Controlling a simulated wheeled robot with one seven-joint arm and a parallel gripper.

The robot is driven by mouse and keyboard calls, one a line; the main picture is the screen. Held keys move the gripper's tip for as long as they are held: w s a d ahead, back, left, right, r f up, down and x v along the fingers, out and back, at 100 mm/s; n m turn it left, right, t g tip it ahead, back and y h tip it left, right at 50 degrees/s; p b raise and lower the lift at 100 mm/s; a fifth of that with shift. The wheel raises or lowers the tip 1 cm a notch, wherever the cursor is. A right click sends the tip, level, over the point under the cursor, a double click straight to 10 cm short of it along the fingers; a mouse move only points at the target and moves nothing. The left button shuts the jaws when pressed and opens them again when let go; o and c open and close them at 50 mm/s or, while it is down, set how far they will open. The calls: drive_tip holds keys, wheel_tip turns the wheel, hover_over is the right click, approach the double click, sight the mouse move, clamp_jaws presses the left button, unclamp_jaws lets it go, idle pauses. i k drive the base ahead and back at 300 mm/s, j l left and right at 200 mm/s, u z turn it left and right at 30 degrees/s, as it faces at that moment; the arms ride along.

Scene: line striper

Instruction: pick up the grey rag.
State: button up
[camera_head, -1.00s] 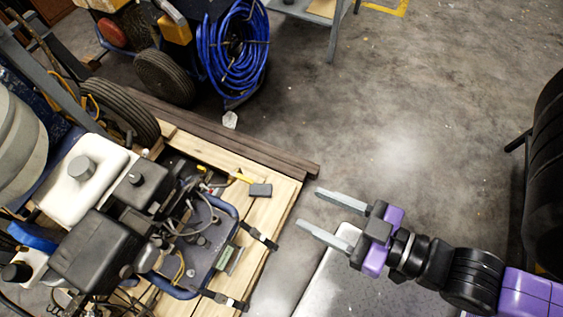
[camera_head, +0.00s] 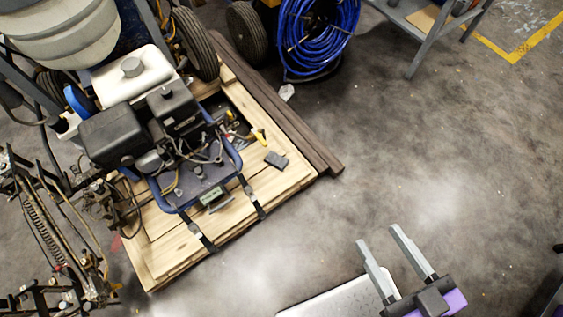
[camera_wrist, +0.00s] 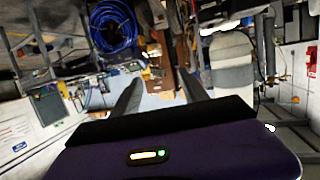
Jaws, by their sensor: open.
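A small flat dark grey piece (camera_head: 276,159) lies on the right part of the wooden pallet (camera_head: 288,180), beside a yellow-handled item (camera_head: 260,136). It may be the folded grey rag; its material is too small to tell. A pale crumpled scrap (camera_head: 287,92) lies farther back by the dark beams. My gripper (camera_head: 378,237) is open and empty, right of and nearer than the pallet, clear of the grey piece. In the wrist view my gripper's two fingers (camera_wrist: 158,80) are apart with nothing between them; I cannot pick out the rag there.
A line striper with a black engine (camera_head: 112,135) stands on the pallet, its straps over the near edge. Dark beams (camera_head: 300,135) border the pallet's far right side. A blue hose reel (camera_head: 318,35) and a grey cart (camera_head: 425,45) stand behind.

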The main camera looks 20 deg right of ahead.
sight(279, 161)
drive_tip(key=i+l+u, duration=0.3)
drive_tip(key=l, duration=0.25)
drive_tip(key=i+l+u, duration=0.35)
drive_tip(key=l, duration=0.3)
drive_tip(key=l+u, duration=0.15)
drive_tip(key=l, duration=0.3)
drive_tip(key=k+l+u, duration=0.15)
drive_tip(key=l, duration=0.25)
drive_tip(key=l+u, duration=0.15)
drive_tip(key=l, duration=0.25)
drive_tip(key=k, duration=0.05)
